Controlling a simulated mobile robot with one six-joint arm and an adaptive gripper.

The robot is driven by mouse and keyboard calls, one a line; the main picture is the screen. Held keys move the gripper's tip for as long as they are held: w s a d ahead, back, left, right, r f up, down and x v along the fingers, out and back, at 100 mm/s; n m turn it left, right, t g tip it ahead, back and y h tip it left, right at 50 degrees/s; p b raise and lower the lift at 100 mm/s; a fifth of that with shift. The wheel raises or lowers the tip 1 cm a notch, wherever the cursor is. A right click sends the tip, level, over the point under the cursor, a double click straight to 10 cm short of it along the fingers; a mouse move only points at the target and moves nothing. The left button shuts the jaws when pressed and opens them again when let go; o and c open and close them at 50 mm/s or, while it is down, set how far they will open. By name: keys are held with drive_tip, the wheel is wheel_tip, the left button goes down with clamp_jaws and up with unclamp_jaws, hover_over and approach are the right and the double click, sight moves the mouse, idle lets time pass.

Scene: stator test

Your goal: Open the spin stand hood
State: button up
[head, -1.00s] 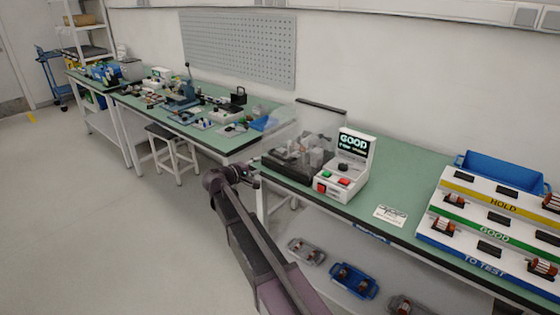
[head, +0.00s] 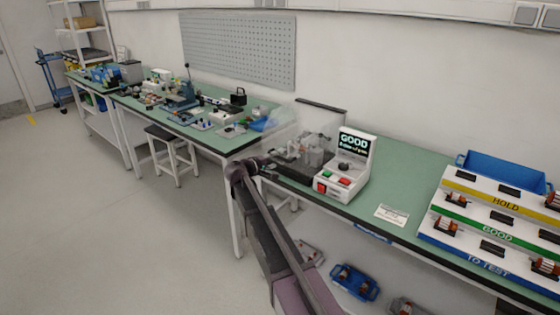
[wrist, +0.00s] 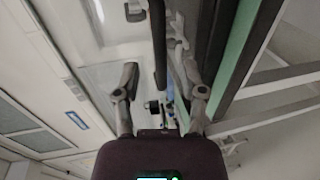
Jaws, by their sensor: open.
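The spin stand (head: 303,157) stands on the green bench, a dark base with metal parts on it. Its clear hood (head: 318,122) rises above and around these parts, faint against the wall, with a dark bar along the top at the back. The hood's exact angle is hard to tell. My gripper (head: 268,168) is at the stand's front left corner, by the bench edge. In the wrist view my gripper (wrist: 160,88) has its fingers apart, with a dark bar (wrist: 159,45) beyond and between them. I cannot tell whether they touch it.
A white control box (head: 346,168) with a GOOD screen and red and green buttons stands right of the stand. A white card (head: 392,215) and striped racks (head: 490,222) lie further right. A cluttered bench (head: 205,128) is at left. Open floor lies at front left.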

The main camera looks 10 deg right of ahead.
sight(279, 158)
drive_tip(key=shift+b+x, duration=0.35)
drive_tip(key=shift+x, duration=2)
clamp_jaws()
